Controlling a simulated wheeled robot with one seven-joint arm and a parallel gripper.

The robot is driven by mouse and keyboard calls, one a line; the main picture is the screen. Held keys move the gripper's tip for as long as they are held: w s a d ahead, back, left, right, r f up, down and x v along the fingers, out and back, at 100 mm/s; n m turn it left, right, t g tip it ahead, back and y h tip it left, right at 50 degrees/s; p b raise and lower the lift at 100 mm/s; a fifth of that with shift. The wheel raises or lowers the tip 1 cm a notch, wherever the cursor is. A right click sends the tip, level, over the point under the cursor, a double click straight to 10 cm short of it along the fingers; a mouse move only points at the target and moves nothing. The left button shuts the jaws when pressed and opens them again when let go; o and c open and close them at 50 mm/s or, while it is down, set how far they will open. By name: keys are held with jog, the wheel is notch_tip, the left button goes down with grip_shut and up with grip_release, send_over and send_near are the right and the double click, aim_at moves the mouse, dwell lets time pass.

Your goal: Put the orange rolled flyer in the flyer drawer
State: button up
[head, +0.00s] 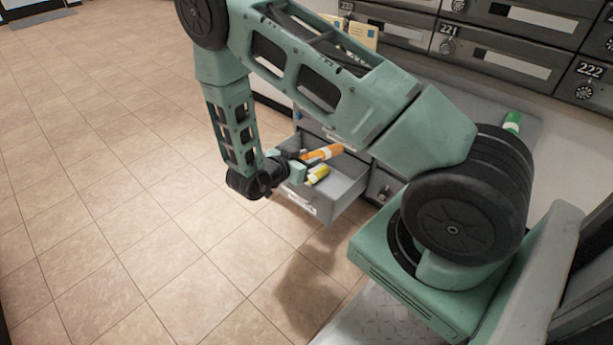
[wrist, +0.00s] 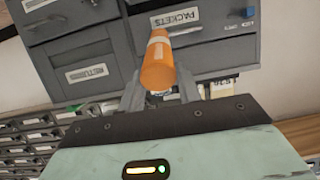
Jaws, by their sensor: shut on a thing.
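The orange rolled flyer (head: 322,154) has a pale band and is held in my gripper (head: 303,160), over or at an open grey drawer (head: 345,190). I cannot tell whether it is touching the drawer. In the wrist view the orange rolled flyer (wrist: 158,65) sticks out between the two fingers of my gripper (wrist: 160,92), which is shut on it. A yellow roll (head: 318,174) with a pale band shows at the open drawer, just below the orange one. The drawer's front label is too small to read.
A closed drawer (wrist: 200,40) labelled PACKETS and another grey unit (wrist: 85,60) with a label show in the wrist view. A green roll (head: 512,122) stands on the grey top at right. Numbered mailboxes (head: 490,60) line the wall. The tiled floor (head: 110,190) at left is clear.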

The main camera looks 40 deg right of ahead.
jog(key=shift+d+f, duration=0.1)
jog(key=shift+f, duration=0.5)
jog(key=d+f+b, duration=0.7)
jog(key=f+b, duration=0.2)
jog(key=f, duration=0.1)
jog(key=shift+w+d+f+b, duration=0.3)
jog(key=shift+w+d+b, duration=0.05)
jog(key=shift+d, duration=0.05)
jog(key=o, duration=1)
jog(key=shift+o, duration=0.2)
jog(key=p+v, duration=0.8)
jog(key=v, duration=0.9)
jog(key=shift+a, duration=0.2)
